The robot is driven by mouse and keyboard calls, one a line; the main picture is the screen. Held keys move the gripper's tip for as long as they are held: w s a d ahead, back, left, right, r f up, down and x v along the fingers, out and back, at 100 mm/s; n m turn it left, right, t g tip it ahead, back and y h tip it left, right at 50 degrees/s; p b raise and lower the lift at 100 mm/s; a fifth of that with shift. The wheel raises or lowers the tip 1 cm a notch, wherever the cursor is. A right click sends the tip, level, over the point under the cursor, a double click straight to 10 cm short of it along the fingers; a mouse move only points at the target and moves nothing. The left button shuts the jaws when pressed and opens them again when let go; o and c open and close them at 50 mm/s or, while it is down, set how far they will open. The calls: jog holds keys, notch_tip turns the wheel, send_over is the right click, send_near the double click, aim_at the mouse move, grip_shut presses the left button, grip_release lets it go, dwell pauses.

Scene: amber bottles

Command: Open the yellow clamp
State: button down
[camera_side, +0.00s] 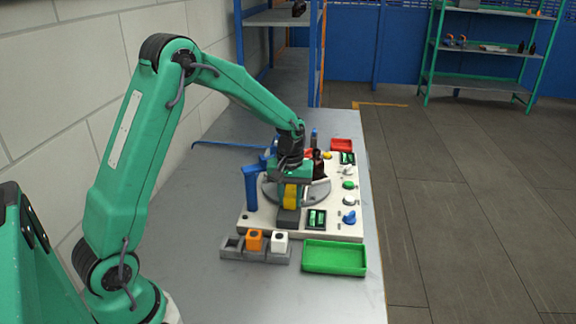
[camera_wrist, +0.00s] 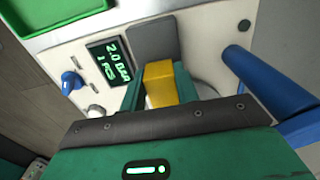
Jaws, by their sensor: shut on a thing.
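The yellow clamp (camera_side: 291,194) stands on a dark block near the front of the white board, by the round grey turntable (camera_side: 268,193). It shows as a yellow block in the wrist view (camera_wrist: 165,84). My gripper (camera_side: 290,182) is over it from above, and its two green fingers lie on either side of the yellow part, shut on it, in the wrist view (camera_wrist: 160,88). The fingers and palm hide the lower part of the clamp. An amber bottle (camera_side: 318,165) stands upright on the turntable just behind my gripper.
A blue post (camera_side: 251,188) stands close on the left. A small display (camera_side: 317,218) and a blue knob (camera_side: 349,217) are on the board to the right. A green tray (camera_side: 335,257) and a grey rack (camera_side: 255,254) with orange and white blocks lie in front.

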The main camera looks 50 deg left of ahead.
jog(key=shift+s+d, duration=1.15)
jog(key=shift+s, duration=0.05)
jog(key=c, duration=1)
grip_release()
jog(key=shift+c, duration=0.2)
jog(key=shift+r, duration=0.1)
jog(key=shift+w+r, duration=0.1)
jog(key=shift+r, duration=0.65)
notch_tip(320, 180, up, 6)
jog(key=shift+r, duration=0.15)
